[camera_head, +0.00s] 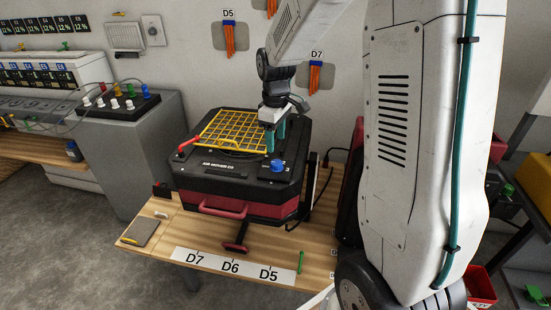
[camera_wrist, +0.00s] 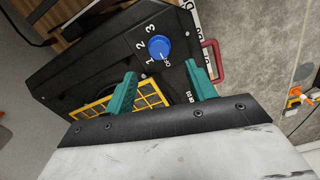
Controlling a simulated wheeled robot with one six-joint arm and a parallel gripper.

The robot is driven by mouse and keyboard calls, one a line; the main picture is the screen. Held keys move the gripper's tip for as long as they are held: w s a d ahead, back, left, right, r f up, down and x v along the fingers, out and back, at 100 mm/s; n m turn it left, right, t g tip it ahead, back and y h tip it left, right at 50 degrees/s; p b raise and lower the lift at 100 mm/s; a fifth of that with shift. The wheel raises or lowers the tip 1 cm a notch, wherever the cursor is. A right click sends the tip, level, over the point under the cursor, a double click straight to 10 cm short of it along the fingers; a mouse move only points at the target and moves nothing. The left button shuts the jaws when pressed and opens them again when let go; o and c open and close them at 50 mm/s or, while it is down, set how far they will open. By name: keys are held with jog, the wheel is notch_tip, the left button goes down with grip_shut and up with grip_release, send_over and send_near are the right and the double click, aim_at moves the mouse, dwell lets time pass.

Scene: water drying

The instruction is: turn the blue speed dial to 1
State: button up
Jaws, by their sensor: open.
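The blue speed dial (camera_head: 277,166) sits on the top front right of the black and red air mover. It also shows in the wrist view (camera_wrist: 159,47), with 1, 2, 3 and what looks like OFF printed around it. A small pale mark shows on the dial's side near the OFF print, but I cannot tell the exact setting. My gripper (camera_head: 275,137) is open, its teal fingers pointing down above the machine, behind the dial. In the wrist view the fingertips (camera_wrist: 160,72) are apart and empty, with the dial beyond them and not touched.
The yellow grille (camera_head: 233,131) lies left of my fingers, with a red-handled lever (camera_head: 188,142) at its left. The air mover (camera_head: 225,180) stands on a wooden table (camera_head: 210,235) with a D7, D6, D5 strip and a green stick (camera_head: 300,262) in front.

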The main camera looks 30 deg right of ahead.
aim_at(276, 162)
notch_tip(276, 162, down, 8)
jog(key=shift+r, duration=0.1)
dwell(0.4)
jog(key=c, duration=1)
